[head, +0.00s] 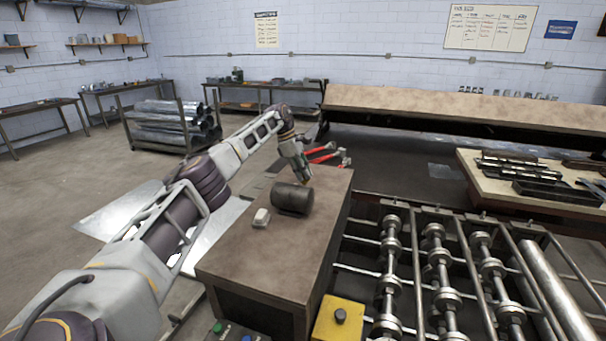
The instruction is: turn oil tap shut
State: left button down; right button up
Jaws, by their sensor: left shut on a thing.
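A dark grey cylinder (292,198) lies on its side on the brown-topped cabinet (255,240), near the middle of the view. My left gripper (303,177) reaches down just behind the cylinder, at its far side. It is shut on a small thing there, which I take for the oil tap. The fingers and the cylinder hide most of it, so I cannot tell how far the tap is turned. My right gripper is not in view.
A small pale block (261,217) sits left of the cylinder. Red-handled tools (325,152) lie behind my gripper. Roller shafts (440,270) fill the right front, beside a yellow box (338,320) with a dark knob. The cabinet top's front is clear.

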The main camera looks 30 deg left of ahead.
pick_arm(q)
jog(key=shift+m, duration=0.6)
jog(key=shift+g, duration=0.3)
dwell(0.6)
dwell(0.4)
jog(key=c, duration=1.5)
grip_release()
jog(key=shift+c, duration=0.2)
jog(key=shift+s+n+t+y, duration=0.15)
jog(key=shift+n+t, duration=0.25)
jog(key=shift+n, duration=0.65)
jog(key=shift+w+n+t+y, duration=0.15)
jog(key=shift+n+t, duration=0.25)
jog(key=shift+n, duration=0.65)
